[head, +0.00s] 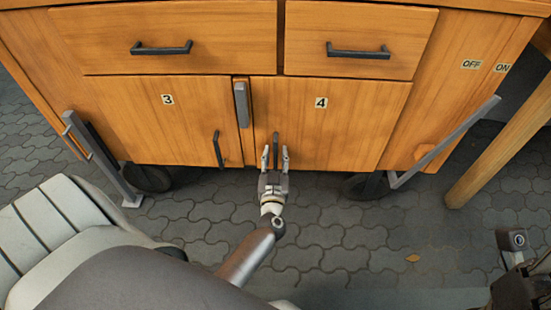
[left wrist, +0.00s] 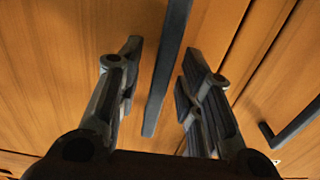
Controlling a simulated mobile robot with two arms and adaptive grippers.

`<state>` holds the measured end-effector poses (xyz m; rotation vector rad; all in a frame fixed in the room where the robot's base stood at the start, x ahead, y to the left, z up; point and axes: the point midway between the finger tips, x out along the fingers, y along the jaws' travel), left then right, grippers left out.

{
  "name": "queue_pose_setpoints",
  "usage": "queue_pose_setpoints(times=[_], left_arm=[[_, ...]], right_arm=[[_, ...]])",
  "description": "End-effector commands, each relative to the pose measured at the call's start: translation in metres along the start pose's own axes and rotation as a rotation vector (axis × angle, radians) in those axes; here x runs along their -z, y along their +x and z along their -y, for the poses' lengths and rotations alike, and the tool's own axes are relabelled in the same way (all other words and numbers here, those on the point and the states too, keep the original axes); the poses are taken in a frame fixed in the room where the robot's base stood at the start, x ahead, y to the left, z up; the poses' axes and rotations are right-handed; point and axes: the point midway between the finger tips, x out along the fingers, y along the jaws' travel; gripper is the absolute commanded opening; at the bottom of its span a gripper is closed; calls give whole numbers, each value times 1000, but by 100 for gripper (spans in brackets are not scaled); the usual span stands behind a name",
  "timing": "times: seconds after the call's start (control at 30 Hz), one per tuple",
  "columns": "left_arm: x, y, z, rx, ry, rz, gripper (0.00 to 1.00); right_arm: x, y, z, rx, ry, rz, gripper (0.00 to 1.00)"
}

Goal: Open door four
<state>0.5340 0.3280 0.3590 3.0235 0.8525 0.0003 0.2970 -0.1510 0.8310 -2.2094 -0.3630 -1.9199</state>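Door four (head: 335,125) is the wooden cabinet door with the "4" label (head: 321,102), and it looks closed. Its dark vertical bar handle (head: 276,146) is near the door's left edge. My left gripper (head: 275,158) is at this handle, with a finger on each side of it. In the left wrist view the handle (left wrist: 166,75) runs between the two open fingers (left wrist: 158,85), with a gap on both sides. I cannot tell how deep the handle sits between them.
Door three (head: 150,125) with its own handle (head: 217,149) is to the left. A grey latch (head: 242,104) sits between the doors. Two drawers (head: 180,40) are above. A grey lever (head: 445,143) stands at the right, near the OFF and ON labels. Paved floor (head: 330,225) lies in front.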

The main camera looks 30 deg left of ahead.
Motion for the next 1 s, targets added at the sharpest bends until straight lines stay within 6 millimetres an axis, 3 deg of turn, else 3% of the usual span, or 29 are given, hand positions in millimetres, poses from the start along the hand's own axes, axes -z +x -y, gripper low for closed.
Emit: queue_pose_setpoints(times=[0.23,0.5,1.0], left_arm=[[0,1,0,0,0,0,34],[0,1,0,0,1,0,0],[1,-2,1,11,1,2,0]], right_arm=[[0,1,0,1,0,-2,43],[0,1,0,1,0,-2,43],[2,4,0,0,1,-3,43]])
